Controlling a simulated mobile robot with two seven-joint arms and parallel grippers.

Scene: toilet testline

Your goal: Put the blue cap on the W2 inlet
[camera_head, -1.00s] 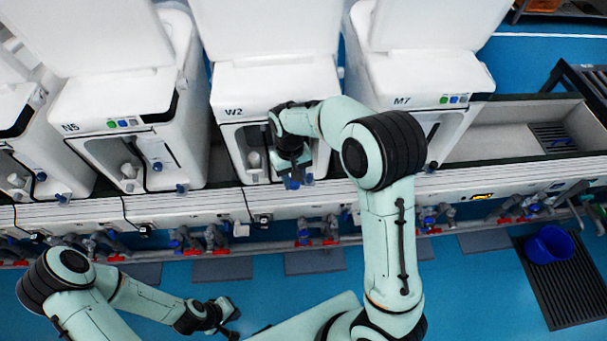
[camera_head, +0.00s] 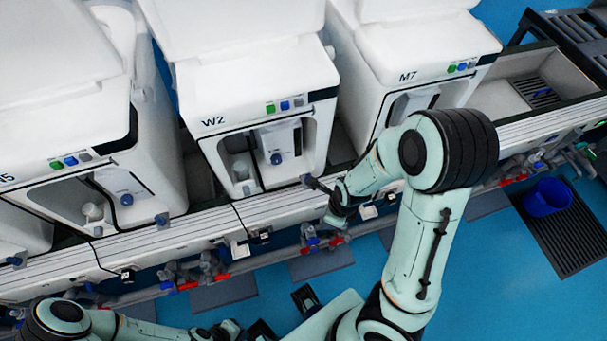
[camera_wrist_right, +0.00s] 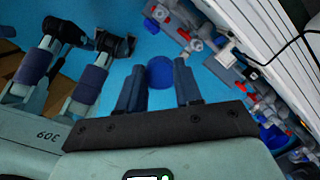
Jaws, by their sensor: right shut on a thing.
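The blue cap (camera_wrist_right: 161,72) shows between the fingertips of my right gripper (camera_wrist_right: 158,85) in the right wrist view, with blue floor behind it. In the head view my right gripper (camera_head: 338,205) hangs in front of and to the right of the W2 unit (camera_head: 255,85), over the bench's front edge; I cannot make out the cap there. W2 has an open front recess with a blue knob (camera_head: 277,158), and a small blue-grey fitting (camera_head: 307,180) at its lower right corner. I cannot tell which part is the inlet. My left gripper (camera_head: 232,331) is low at the bottom edge, its fingers unclear.
The M7 unit (camera_head: 410,50) stands right of W2, another white unit (camera_head: 60,115) left. Pipes with red and blue valves (camera_head: 310,240) run below the bench edge (camera_head: 275,205). A blue bucket (camera_head: 547,197) stands on a floor grate at the right.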

